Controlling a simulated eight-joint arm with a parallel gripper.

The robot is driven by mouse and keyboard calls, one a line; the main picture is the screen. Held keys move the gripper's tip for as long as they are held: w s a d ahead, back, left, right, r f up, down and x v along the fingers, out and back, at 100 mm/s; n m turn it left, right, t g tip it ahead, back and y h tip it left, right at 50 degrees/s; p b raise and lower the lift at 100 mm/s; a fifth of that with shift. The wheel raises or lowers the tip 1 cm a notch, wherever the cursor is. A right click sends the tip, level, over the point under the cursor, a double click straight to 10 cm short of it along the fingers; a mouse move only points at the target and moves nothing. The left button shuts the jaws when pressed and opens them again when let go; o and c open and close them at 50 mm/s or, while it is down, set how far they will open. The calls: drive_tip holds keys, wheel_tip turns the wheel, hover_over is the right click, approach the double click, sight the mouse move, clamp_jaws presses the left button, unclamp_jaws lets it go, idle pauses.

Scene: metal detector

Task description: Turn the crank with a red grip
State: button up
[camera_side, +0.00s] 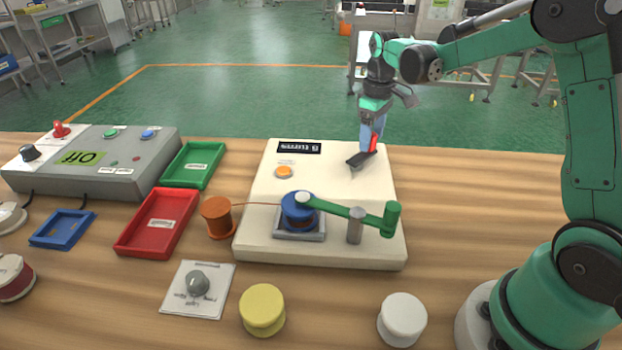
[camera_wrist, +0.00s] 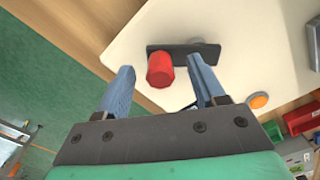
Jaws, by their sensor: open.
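The crank's red grip (camera_side: 374,143) stands at the back right of a cream base (camera_side: 325,175). Its dark arm (camera_side: 357,160) lies low over the base and also shows in the wrist view (camera_wrist: 205,50). In the wrist view the red grip (camera_wrist: 160,70) stands between the blue fingers of my gripper (camera_wrist: 159,68), with a gap to each finger. My gripper (camera_side: 371,128) is open and points down at the grip. In the side view the fingers partly hide the grip.
A second crank with a green arm and green grip (camera_side: 390,219) sits on a blue spool (camera_side: 297,212) at the base's front. An orange button (camera_side: 284,172) and an orange spool (camera_side: 219,217) are left. A grey control box (camera_side: 95,160) stands far left.

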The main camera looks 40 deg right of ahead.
sight(376, 136)
drive_tip(key=shift+f, duration=0.35)
clamp_jaws()
drive_tip(key=shift+s+m, duration=0.3)
drive_tip(key=shift+m, duration=0.5)
drive_tip(key=shift+s+m, duration=0.25)
drive_tip(key=shift+m, duration=0.55)
unclamp_jaws()
drive_tip(key=shift+r, duration=0.1)
drive_tip(key=shift+r, duration=2.75)
